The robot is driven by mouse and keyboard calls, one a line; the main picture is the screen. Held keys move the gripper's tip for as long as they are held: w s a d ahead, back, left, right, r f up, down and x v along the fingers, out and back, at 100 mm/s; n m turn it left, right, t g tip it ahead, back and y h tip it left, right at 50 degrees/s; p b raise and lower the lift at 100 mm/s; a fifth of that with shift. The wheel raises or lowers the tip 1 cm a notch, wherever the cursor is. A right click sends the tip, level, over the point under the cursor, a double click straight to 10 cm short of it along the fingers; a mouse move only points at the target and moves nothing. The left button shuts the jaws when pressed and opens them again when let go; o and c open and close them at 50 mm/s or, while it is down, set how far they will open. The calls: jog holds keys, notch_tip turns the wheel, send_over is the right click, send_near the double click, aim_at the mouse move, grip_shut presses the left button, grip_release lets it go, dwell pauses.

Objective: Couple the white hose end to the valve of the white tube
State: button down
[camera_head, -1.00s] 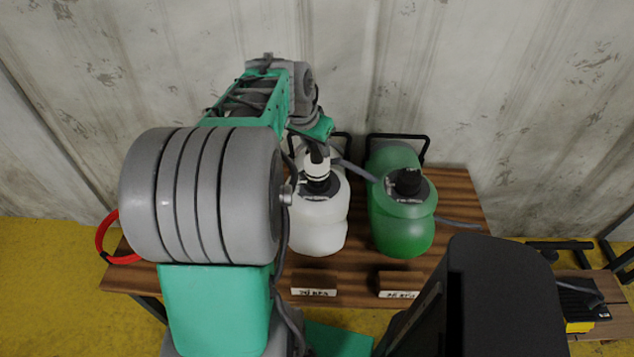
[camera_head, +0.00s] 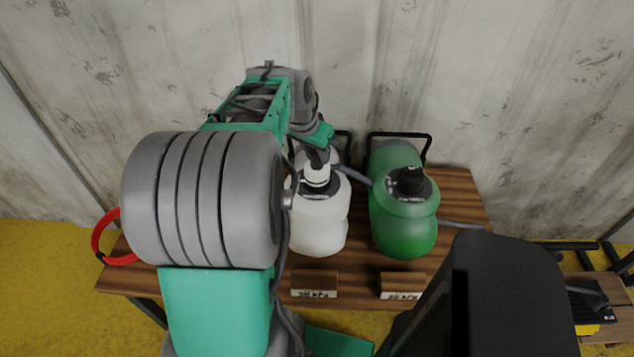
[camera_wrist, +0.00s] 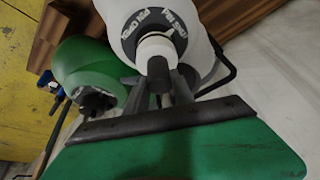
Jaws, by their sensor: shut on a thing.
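The white tube (camera_head: 320,225) stands upright on the wooden bench, with a black printed valve (camera_head: 326,190) on top. In the wrist view the white tube (camera_wrist: 205,50) and its valve (camera_wrist: 128,32) lie beyond my gripper (camera_wrist: 164,75). My gripper is shut on the white hose end (camera_wrist: 156,45), gripping its dark stem. In the head view the white hose end (camera_head: 316,173) sits right over the middle of the valve, close to upright. I cannot tell whether it is seated or just above. My wrist partly hides the grip in the head view.
A green tube (camera_head: 405,225) with a black valve (camera_head: 411,181) stands to the right. Wooden label blocks (camera_head: 314,283) sit on the bench (camera_head: 455,205) in front. A red ring (camera_head: 103,240) hangs at its left end. A grey wall (camera_head: 470,80) rises behind.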

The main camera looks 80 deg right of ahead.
jog(key=shift+f+b, duration=0.6)
jog(key=shift+f, duration=0.25)
dwell(0.7)
dwell(0.3)
jog(key=shift+w+r+m+g+p, duration=0.1)
jog(key=shift+m+g+p, duration=0.35)
jog(key=shift+m, duration=0.75)
jog(key=shift+m+g+y, duration=0.25)
jog(key=shift+m+y, duration=0.05)
jog(key=shift+m, duration=0.5)
